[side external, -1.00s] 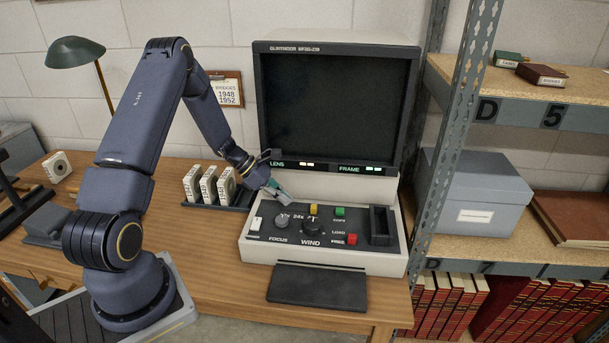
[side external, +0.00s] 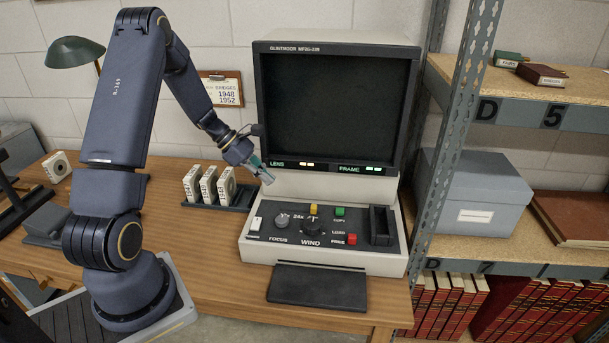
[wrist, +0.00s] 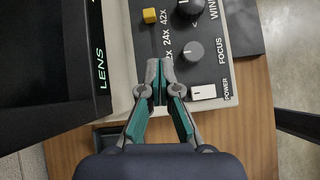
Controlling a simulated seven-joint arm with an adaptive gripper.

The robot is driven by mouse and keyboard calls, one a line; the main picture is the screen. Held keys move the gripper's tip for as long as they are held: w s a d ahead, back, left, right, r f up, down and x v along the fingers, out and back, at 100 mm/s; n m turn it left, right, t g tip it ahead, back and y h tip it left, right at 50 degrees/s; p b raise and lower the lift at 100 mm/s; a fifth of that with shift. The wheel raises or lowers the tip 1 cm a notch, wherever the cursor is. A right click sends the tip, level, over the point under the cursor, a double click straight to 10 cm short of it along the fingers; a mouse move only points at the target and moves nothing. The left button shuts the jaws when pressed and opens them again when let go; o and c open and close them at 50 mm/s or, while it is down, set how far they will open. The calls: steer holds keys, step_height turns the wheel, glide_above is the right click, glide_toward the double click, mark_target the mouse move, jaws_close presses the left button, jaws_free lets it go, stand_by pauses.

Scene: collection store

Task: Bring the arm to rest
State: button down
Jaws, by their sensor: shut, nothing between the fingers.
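My gripper (side external: 267,178) is shut and empty. In the side external view it hangs in the air at the left of the microfilm reader (side external: 258,245), above the left part of its control panel and below the LENS label. In the wrist view my gripper (wrist: 157,64) has its fingertips together, pointing over the panel edge near the focus knob (wrist: 188,51) and the white power switch (wrist: 202,92). I see no contact with the panel. My arm is bent and raised over the desk.
The reader's dark screen (side external: 333,103) stands behind the panel. A rack with several white film boxes (side external: 209,185) is to the left. A green lamp (side external: 76,50) stands behind my arm. A shelf post (side external: 457,120) rises at right.

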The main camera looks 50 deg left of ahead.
steer(key=s+d+r+m+g+y, duration=0.1)
steer(key=s+d+r+m, duration=0.1)
steer(key=d+r+m, duration=0.45)
steer(key=s+d+r+m+g+y, duration=0.1)
steer(key=s+d+r+m+g, duration=0.15)
steer(key=d+r+m, duration=0.4)
steer(key=s+d+r+m+t+y, duration=0.1)
steer(key=s+d+r+m+y, duration=0.1)
steer(key=s+m, duration=0.4)
steer(key=s+d+r+m+t+y, duration=0.2)
steer(key=s+d+r+m, duration=0.3)
steer(key=s+m, duration=0.1)
steer(key=shift+s+m, duration=0.3)
steer(key=shift+s, duration=0.1)
steer(key=c, duration=1.9)
jaws_free()
